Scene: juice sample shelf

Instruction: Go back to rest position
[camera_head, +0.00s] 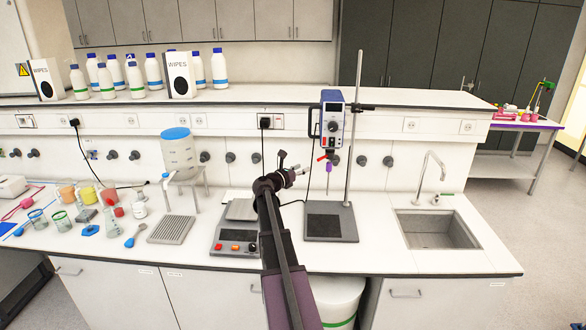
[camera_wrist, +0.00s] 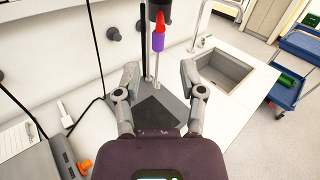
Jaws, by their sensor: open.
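My gripper (camera_head: 299,171) is out over the lab bench, between the balance and the overhead stirrer in the head view. In the wrist view my gripper (camera_wrist: 160,92) has its two fingers spread wide with nothing between them. The stirrer (camera_head: 332,125) with a blue and white head stands on its dark base plate (camera_head: 330,222), just right of my gripper. The wrist view shows the base plate (camera_wrist: 160,111) beyond and below the fingers, and the stirrer's red and purple chuck (camera_wrist: 159,38) hanging ahead of them.
A balance (camera_head: 236,238) sits below and left of my arm. Beakers (camera_head: 60,220) and a white carboy (camera_head: 178,155) stand further left. A sink (camera_head: 437,230) with a tap is at right. Bottles (camera_head: 135,80) line the shelf. The bench between stirrer and sink is clear.

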